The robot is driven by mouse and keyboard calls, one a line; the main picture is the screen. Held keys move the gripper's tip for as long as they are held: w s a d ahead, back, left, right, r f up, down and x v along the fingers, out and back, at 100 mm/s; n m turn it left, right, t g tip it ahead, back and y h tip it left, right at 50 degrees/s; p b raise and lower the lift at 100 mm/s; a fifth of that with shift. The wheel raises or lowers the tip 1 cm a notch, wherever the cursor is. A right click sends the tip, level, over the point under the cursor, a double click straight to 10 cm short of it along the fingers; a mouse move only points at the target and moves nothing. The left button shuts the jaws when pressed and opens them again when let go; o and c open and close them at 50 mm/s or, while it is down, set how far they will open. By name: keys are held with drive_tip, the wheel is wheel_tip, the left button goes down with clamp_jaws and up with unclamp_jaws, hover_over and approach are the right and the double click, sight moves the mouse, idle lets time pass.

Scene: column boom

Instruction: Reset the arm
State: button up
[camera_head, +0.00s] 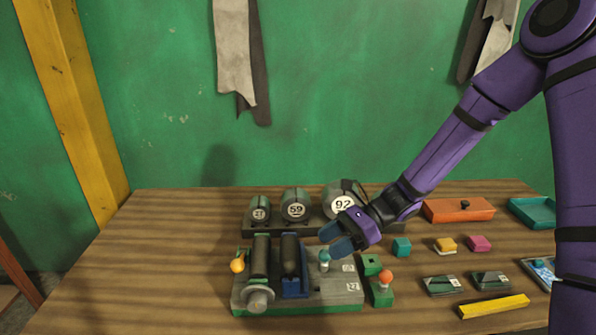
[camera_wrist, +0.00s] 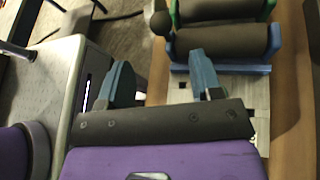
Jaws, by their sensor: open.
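My purple arm reaches in from the right in the head view. My gripper (camera_head: 338,236) hangs over the right part of a grey machine (camera_head: 340,292) with two dark rollers (camera_head: 260,256). In the wrist view my gripper (camera_wrist: 160,82) is open, its two blue fingers apart with nothing held between them. The rollers (camera_wrist: 222,38) show beyond the fingertips there.
Numbered cylinders (camera_head: 295,206) stand on a rack behind the machine. An orange-knobbed green block (camera_head: 383,291) stands right of it. An orange box (camera_head: 458,210), a teal tray (camera_head: 535,212), small coloured blocks (camera_head: 402,247) and a yellow bar (camera_head: 493,306) lie right. The left tabletop is clear.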

drive_tip(key=s+d+r+n+t+h, duration=0.2)
drive_tip(key=s+d+r+n+h, duration=0.2)
drive_tip(key=r, duration=0.4)
drive_tip(key=s+d+r+n+t+h, duration=0.3)
drive_tip(key=s+d+r+n+h, duration=0.1)
drive_tip(key=s+d+r+n, duration=0.3)
drive_tip(key=s+d+r+n+t+h, duration=0.3)
drive_tip(key=s+d+r+n+h, duration=0.2)
drive_tip(key=s+r, duration=0.4)
drive_tip(key=shift+s+d+r+n, duration=0.15)
drive_tip(key=shift+d+r+n, duration=0.55)
drive_tip(key=shift+d+r, duration=0.3)
